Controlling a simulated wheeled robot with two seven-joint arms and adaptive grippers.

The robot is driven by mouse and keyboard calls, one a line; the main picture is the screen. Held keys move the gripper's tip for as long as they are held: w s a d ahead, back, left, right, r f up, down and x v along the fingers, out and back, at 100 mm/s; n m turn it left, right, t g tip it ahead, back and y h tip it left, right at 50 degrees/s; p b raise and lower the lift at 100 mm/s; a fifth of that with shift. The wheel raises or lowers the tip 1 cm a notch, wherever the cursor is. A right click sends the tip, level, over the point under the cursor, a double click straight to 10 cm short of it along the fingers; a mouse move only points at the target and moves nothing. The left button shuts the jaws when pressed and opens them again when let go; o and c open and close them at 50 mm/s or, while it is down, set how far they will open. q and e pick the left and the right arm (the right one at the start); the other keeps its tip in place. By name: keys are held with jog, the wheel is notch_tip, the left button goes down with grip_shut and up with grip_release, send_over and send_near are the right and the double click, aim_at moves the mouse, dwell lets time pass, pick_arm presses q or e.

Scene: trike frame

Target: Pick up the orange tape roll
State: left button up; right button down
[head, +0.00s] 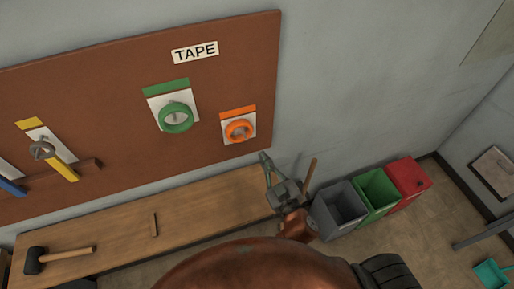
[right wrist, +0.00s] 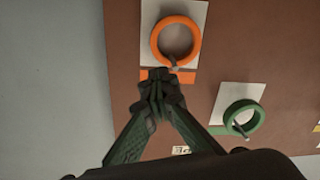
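The orange tape roll (head: 231,131) hangs on a peg against a white card on the brown board. In the right wrist view the orange tape roll (right wrist: 157,42) shows as a full ring with the peg through it. My right gripper (head: 264,157) is below and to the right of the roll in the head view, apart from it. In the right wrist view its fingertips (right wrist: 158,88) meet, with nothing between them, and overlap the orange strip beside the card. My left gripper is not in view.
A green tape roll (head: 163,118) hangs to the left on the same board (head: 100,100). A wooden bench (head: 190,205) runs below, with a mallet (head: 36,260) on it. Grey, green and red bins (head: 408,178) stand to the right on the floor.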

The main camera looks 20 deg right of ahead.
jog(key=s, duration=0.4)
jog(key=s+b, duration=0.1)
jog(key=s, duration=0.1)
jog(key=shift+d, duration=0.25)
jog(key=c, duration=2.6)
grip_release()
jog(key=o, duration=2)
jog(key=shift+o, duration=0.2)
jog(key=shift+w, duration=0.15)
